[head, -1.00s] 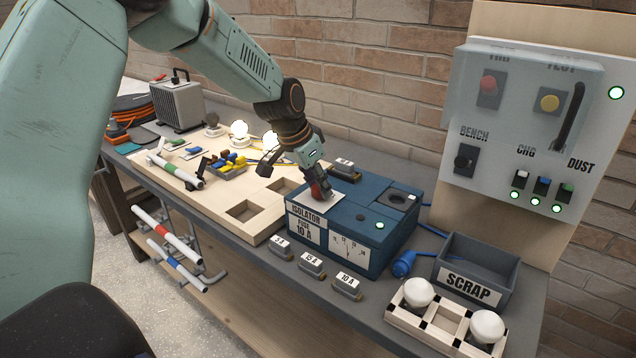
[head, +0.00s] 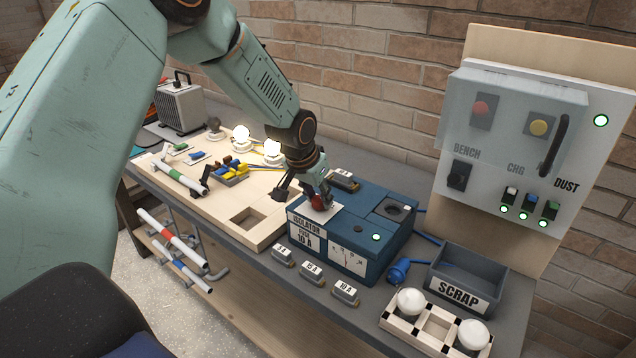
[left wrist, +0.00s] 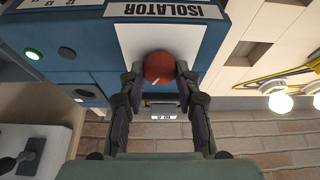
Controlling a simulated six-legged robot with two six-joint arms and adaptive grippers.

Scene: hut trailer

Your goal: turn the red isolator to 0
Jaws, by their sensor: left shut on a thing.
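The red isolator (head: 317,202) is a round knob on a white plate (head: 306,214) on top of the blue box (head: 345,236) labelled ISOLATOR. My left gripper (head: 318,200) reaches down from above and is shut on the red isolator. In the left wrist view the red isolator (left wrist: 159,68) sits between the two fingertips of my left gripper (left wrist: 160,76). A light pointer mark shows on the knob's near edge there. I cannot read any position marks on the white plate. My right gripper is not in view.
A green light (head: 376,237) glows on the box top. Several labelled fuses, one of them the 10 A fuse (head: 345,291), lie in front. A SCRAP bin (head: 463,277) and a bulb tray (head: 434,322) are to the right. A switch panel (head: 520,140) stands behind.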

